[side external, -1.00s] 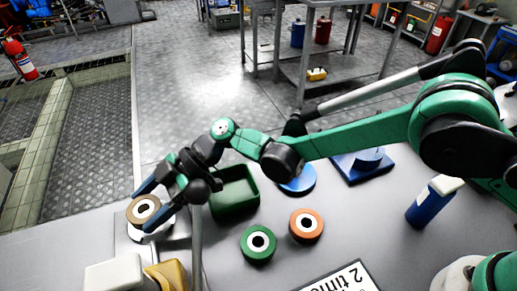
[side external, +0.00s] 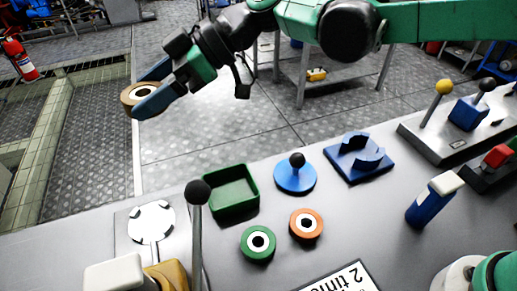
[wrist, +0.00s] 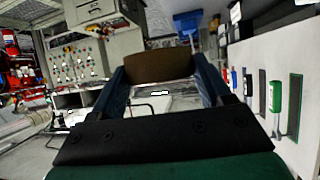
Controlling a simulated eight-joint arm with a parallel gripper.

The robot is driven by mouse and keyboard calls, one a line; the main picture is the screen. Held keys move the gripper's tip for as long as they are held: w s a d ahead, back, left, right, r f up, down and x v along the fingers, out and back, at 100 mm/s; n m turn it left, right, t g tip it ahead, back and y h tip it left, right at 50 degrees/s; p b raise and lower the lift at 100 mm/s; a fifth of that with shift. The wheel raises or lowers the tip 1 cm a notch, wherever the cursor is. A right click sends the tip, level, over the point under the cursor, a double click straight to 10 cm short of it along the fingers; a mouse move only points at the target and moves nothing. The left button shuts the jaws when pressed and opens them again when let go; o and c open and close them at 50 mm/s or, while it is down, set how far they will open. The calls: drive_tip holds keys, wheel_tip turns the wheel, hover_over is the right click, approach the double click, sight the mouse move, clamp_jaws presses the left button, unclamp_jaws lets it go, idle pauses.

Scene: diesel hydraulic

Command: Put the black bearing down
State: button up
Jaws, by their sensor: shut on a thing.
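My gripper (side external: 143,98) is shut on a brown bearing (side external: 128,97), a ring with a white inner band and dark centre. It holds the bearing high, above and behind the round white plate (side external: 151,222) in the picture. In the wrist view the brown bearing (wrist: 158,66) spans between the two blue fingers. A green bearing (side external: 258,244) and an orange bearing (side external: 306,225) lie on the grey table. No bearing with a black outer ring can be made out.
A green tray (side external: 232,207) is empty. A blue disc with a black knob (side external: 295,177) and a blue cradle block (side external: 358,165) stand behind. A black-knobbed lever (side external: 197,235) rises at the front left. Yellow- and black-knobbed levers (side external: 443,88) stand at right.

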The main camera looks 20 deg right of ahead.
drive_tip(key=w+d+f+m+t+h, duration=0.15)
drive_tip(key=d+m+t, duration=0.3)
drive_tip(key=d, duration=0.45)
drive_tip(key=w+d+r+m+t+h, duration=0.1)
drive_tip(key=d+m+t+h, duration=0.3)
drive_tip(key=d, duration=0.6)
drive_tip(key=s+d+f+m+t+h, duration=0.1)
drive_tip(key=s+d+m+h, duration=0.25)
drive_tip(key=d, duration=0.35)
drive_tip(key=s+d+f+m+t+h, duration=0.1)
drive_tip(key=s+d+m+t+h, duration=0.15)
drive_tip(key=d+m, duration=0.4)
drive_tip(key=w+a+r+n+g+y, duration=0.1)
drive_tip(key=w+a+n+g+y, duration=0.1)
drive_tip(key=a+n+y, duration=0.3)
drive_tip(key=w+a+n+g, duration=0.1)
drive_tip(key=w+a+n, duration=0.1)
drive_tip(key=a, duration=0.5)
drive_tip(key=w+a+r+n+g+y, duration=0.1)
drive_tip(key=w+a+n+g+y, duration=0.1)
drive_tip(key=w+a+n+y, duration=0.3)
drive_tip(key=s+a+n+g, duration=0.4)
drive_tip(key=a+n+g, duration=0.1)
drive_tip(key=a, duration=0.5)
drive_tip(key=s+a+n+g+y, duration=0.1)
drive_tip(key=s+a+n+g, duration=0.4)
drive_tip(key=a, duration=0.6)
drive_tip(key=shift+a+r+g, duration=0.25)
drive_tip(key=shift+r+g, duration=0.05)
drive_tip(key=shift+r, duration=0.05)
